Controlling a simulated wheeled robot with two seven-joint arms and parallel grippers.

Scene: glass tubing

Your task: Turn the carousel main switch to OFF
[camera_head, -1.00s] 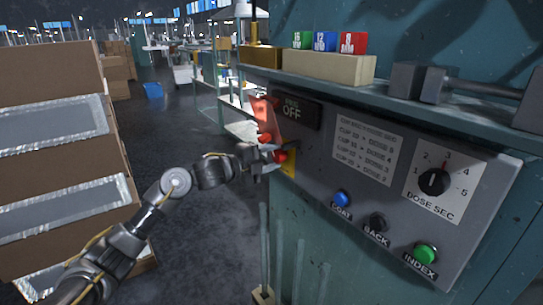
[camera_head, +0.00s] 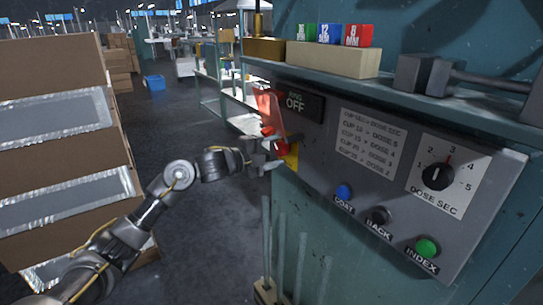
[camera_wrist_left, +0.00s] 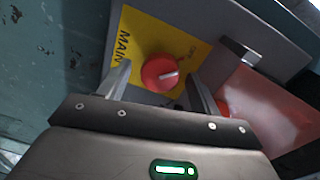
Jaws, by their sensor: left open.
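The main switch is a red round knob (camera_wrist_left: 160,73) with a white pointer mark, on a yellow plate (camera_wrist_left: 133,30) lettered MAIN. In the wrist view the mark points right and slightly up, toward small faint lettering on the plate. My left gripper (camera_wrist_left: 160,88) is open, with one finger on each side of the knob; I cannot tell whether either touches it. In the head view the left gripper (camera_head: 275,154) is at the panel's left end, over the yellow plate (camera_head: 291,159), and mostly hides the knob. My right gripper is not in view.
A raised translucent red cover (camera_head: 266,105) stands close beside the gripper. A dark display (camera_head: 298,103) reads OFF. The grey panel carries a dose dial (camera_head: 437,177) and blue, black and green buttons. A shelf (camera_head: 400,88) juts out above. Stacked boxes (camera_head: 60,140) stand left.

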